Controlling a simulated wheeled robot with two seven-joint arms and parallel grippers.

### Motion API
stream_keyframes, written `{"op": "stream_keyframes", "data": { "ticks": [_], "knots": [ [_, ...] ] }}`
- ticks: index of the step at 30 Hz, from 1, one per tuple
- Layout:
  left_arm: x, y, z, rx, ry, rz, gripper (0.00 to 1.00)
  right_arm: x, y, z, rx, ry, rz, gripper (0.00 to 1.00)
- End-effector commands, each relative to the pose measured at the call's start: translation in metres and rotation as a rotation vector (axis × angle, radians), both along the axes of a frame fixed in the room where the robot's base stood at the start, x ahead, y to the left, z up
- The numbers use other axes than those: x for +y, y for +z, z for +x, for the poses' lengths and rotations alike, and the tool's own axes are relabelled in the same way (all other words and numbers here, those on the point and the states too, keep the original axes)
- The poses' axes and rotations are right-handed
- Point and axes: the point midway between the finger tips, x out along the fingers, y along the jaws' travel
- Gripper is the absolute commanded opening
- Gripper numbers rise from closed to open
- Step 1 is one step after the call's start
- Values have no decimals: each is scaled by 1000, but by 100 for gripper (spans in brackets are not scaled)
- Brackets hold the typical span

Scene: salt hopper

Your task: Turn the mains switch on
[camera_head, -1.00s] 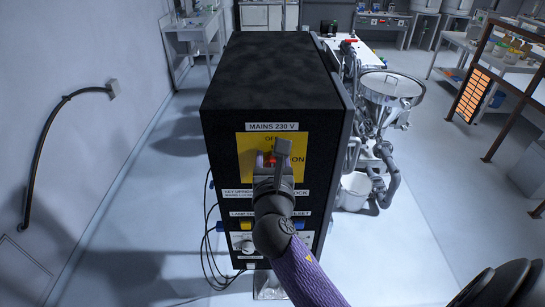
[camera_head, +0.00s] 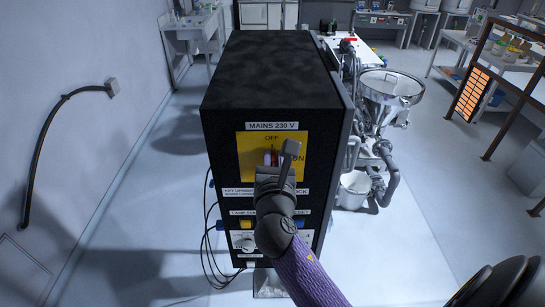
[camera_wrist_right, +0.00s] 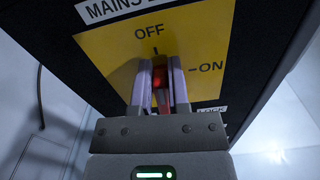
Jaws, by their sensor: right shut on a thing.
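The mains switch is a red handle (camera_wrist_right: 159,78) on a yellow plate (camera_wrist_right: 205,45) marked OFF at the top and ON at the right. The plate (camera_head: 247,145) also shows on the front of the black cabinet (camera_head: 268,75) in the head view, under a MAINS 230 V label. My right gripper (camera_wrist_right: 162,82) has its two pale fingers closed on either side of the red handle. The handle stands roughly in line with the OFF mark. In the head view, my right gripper (camera_head: 271,158) and wrist hide most of the handle. My left gripper is not in view.
Coloured buttons and a knob sit lower on the cabinet front, partly behind my right arm. Dark cables (camera_head: 209,235) hang at its left side. A steel hopper (camera_head: 392,88) and a white bucket (camera_head: 354,188) stand to the right. The floor at the left is clear.

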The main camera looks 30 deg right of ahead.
Motion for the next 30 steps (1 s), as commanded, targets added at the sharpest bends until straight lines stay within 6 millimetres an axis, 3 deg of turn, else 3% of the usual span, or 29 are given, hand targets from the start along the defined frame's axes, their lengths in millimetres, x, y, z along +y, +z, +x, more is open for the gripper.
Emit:
{"op": "stream_keyframes", "data": {
  "ticks": [14, 30],
  "knots": [
    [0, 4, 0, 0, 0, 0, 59, -10, -4, -6, -224, -1, 364, 0],
    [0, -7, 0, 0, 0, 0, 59, -20, -15, -12, -493, -2, 802, 0]
  ]
}}
